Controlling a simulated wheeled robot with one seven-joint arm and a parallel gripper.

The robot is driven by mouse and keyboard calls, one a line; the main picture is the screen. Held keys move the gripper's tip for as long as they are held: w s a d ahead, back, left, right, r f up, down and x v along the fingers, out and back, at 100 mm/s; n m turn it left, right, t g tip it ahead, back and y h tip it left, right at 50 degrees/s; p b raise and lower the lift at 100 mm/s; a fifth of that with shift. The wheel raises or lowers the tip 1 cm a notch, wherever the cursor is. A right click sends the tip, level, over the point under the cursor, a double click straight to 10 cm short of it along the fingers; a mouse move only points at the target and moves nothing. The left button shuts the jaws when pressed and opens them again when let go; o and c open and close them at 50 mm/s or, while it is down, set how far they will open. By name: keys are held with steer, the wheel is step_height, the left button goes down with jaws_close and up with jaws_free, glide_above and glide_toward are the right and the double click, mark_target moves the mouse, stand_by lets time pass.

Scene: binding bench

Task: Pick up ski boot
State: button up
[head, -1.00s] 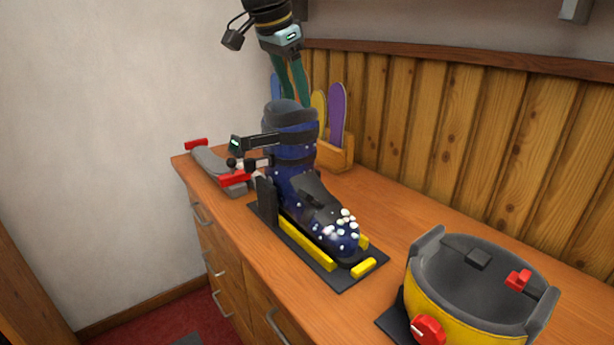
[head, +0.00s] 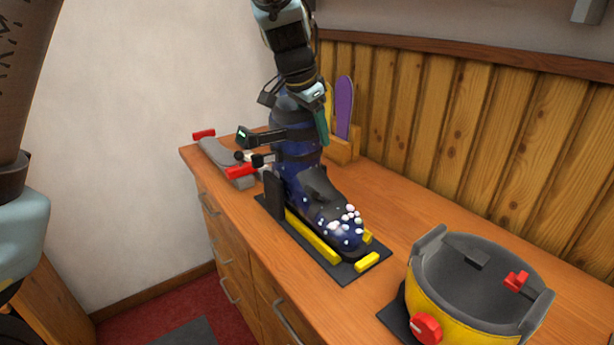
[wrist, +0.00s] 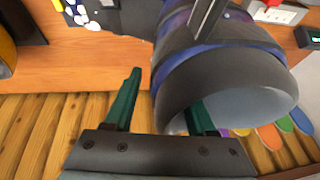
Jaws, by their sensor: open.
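The ski boot (head: 301,179) is dark blue with a grey cuff and white dots on its toe. It stands upright on a black base plate (head: 351,274) with yellow blocks on the wooden bench. My gripper (head: 316,128) is open at the boot's top cuff. In the wrist view, the boot cuff (wrist: 225,65) fills the upper right. One green finger of my gripper (wrist: 158,108) is outside the cuff at the left. The other finger is partly hidden behind the cuff rim. I cannot tell whether the jaws touch the boot.
A black clamp arm (head: 262,137) stands against the boot's left side. A grey and red part (head: 216,154) lies at the back left. A yellow and grey pot-like device (head: 465,311) stands at the front right. A wooden holder (head: 343,150) with coloured pieces is behind.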

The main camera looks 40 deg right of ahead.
jaws_close()
stand_by(0.4)
stand_by(0.9)
steer(key=shift+r, duration=0.2)
